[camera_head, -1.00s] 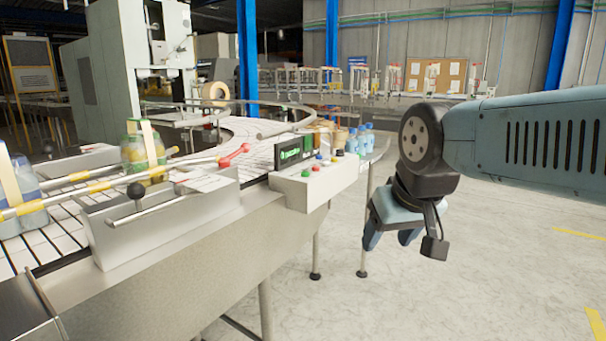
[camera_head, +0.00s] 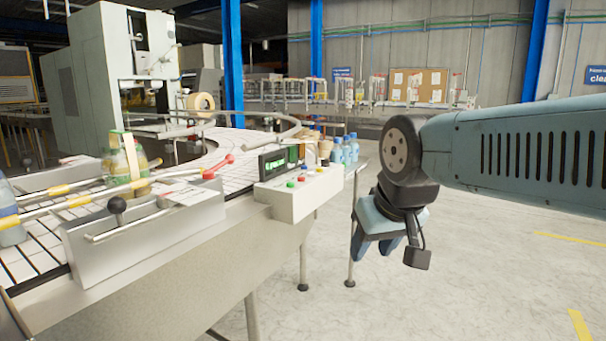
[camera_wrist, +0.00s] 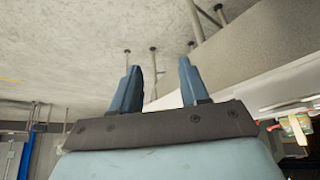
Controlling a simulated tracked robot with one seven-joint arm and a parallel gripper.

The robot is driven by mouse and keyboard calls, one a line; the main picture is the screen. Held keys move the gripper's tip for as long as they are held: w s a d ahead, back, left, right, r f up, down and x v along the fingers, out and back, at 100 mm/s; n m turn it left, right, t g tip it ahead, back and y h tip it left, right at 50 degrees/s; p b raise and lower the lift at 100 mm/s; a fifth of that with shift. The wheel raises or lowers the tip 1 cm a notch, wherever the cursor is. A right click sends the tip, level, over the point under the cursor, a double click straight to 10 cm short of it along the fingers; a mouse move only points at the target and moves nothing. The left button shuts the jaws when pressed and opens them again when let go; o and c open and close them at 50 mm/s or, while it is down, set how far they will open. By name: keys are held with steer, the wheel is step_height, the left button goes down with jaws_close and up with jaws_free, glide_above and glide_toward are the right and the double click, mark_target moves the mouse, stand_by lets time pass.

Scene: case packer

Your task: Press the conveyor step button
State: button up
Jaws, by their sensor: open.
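The button box (camera_head: 300,202) is a pale box on the near edge of the conveyor. Its sloped top carries several small coloured buttons (camera_head: 303,179), among them red, green, blue and yellow ones; which of them is the step button I cannot tell. A dark panel with a green display (camera_head: 279,161) stands behind them. My gripper (camera_head: 372,258) hangs to the right of the box, apart from it, pointing down over the floor. In the wrist view its two blue fingers (camera_wrist: 160,85) are spread with nothing between them.
The conveyor (camera_head: 215,160) curves away at the left, with guide rails and bottles (camera_head: 126,165) wrapped in a band. Blue bottles (camera_head: 345,150) stand behind the button box. Metal legs (camera_head: 303,265) stand under the conveyor. The floor at the right is clear.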

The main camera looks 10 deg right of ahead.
jaws_close()
stand_by(1.4)
